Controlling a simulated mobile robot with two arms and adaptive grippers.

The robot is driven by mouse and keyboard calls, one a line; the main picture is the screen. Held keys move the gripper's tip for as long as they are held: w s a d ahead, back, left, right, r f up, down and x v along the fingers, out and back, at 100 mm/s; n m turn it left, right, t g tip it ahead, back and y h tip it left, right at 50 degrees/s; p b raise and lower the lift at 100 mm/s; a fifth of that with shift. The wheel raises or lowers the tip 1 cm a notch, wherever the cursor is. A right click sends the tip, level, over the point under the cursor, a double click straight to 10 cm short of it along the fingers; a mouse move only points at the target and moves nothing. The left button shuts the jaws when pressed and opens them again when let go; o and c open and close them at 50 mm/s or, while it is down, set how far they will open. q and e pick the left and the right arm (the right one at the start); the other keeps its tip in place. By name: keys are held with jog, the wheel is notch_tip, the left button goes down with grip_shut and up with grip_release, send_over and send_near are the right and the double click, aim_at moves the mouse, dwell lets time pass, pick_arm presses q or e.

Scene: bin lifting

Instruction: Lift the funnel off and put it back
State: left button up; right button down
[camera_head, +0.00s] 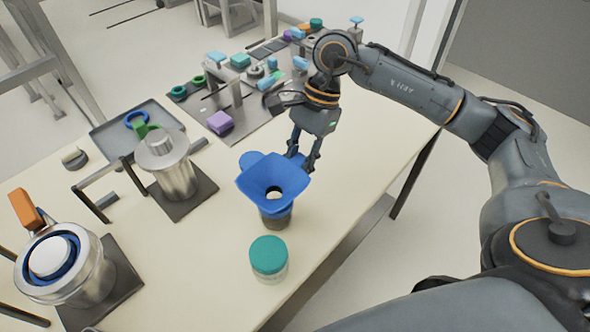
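The blue funnel (273,183) has a wide square mouth and a round tab at its back left. It sits on top of a dark, partly hidden container (277,217) on the table. My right gripper (303,160) points down at the funnel's back right edge. Its two fingers are apart, with a gap showing between them. Whether a fingertip touches the funnel rim cannot be told. My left gripper is not in view.
A teal-lidded jar (269,257) stands in front of the funnel. Metal vessels stand at left, one on a dark plate (181,203). A grey tray (113,138) and a cluttered fixture board (207,108) lie behind. The table (350,180) is clear right of the funnel.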

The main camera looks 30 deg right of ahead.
jog(key=s+r, duration=0.1)
jog(key=r, duration=0.1)
jog(key=s+r+b, duration=0.1)
jog(key=s+r, duration=0.1)
jog(key=r, duration=0.1)
jog(key=s+a+r+b, duration=0.1)
jog(key=r, duration=0.1)
jog(key=shift+s+r, duration=0.15)
jog(key=shift+s, duration=0.15)
jog(key=s+a+r+p, duration=0.2)
jog(key=s+r, duration=0.7)
jog(key=shift+r, duration=0.25)
dwell(0.9)
